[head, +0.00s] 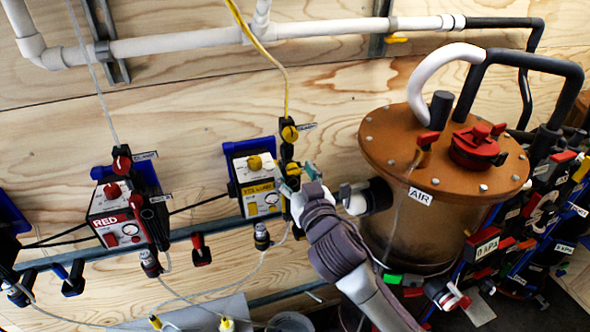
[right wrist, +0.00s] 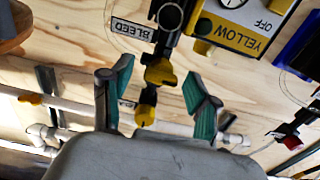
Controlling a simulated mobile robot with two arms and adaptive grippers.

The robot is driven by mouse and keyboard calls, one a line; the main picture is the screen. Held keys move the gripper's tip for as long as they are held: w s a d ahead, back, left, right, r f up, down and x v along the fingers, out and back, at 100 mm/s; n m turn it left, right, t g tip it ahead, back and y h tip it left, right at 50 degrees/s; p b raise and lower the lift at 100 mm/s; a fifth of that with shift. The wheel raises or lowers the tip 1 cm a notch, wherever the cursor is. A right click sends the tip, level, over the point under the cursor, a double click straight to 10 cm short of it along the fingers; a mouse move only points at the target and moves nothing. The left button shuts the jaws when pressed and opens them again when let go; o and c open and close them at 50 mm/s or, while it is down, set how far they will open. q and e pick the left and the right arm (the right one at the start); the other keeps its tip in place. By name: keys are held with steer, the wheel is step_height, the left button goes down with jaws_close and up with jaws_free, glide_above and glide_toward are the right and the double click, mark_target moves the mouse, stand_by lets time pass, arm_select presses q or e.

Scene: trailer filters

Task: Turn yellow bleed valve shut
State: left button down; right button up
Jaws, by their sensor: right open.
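The yellow bleed valve (head: 293,169) sits on the black fitting just right of the yellow control box (head: 258,184) on the wooden wall. In the right wrist view its yellow handle (right wrist: 160,72) shows near the BLEED label (right wrist: 133,30). My right gripper (head: 301,178) is at the valve; its teal-padded fingers (right wrist: 160,76) are open, one on each side of the handle in the wrist view. I cannot tell whether they touch it. A second yellow valve (head: 289,133) is above it, also in the wrist view (right wrist: 147,112). My left gripper is not in view.
A similar red control box (head: 108,215) with red valves is to the left. A brown AIR tank (head: 440,160) stands close to the right of my right arm. A white pipe (head: 180,44) runs along the wall above. Hoses hang below the boxes.

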steer(key=shift+w, duration=0.1)
jaws_close()
steer(key=shift+m, duration=1.4)
jaws_free()
steer(key=v, duration=1.2)
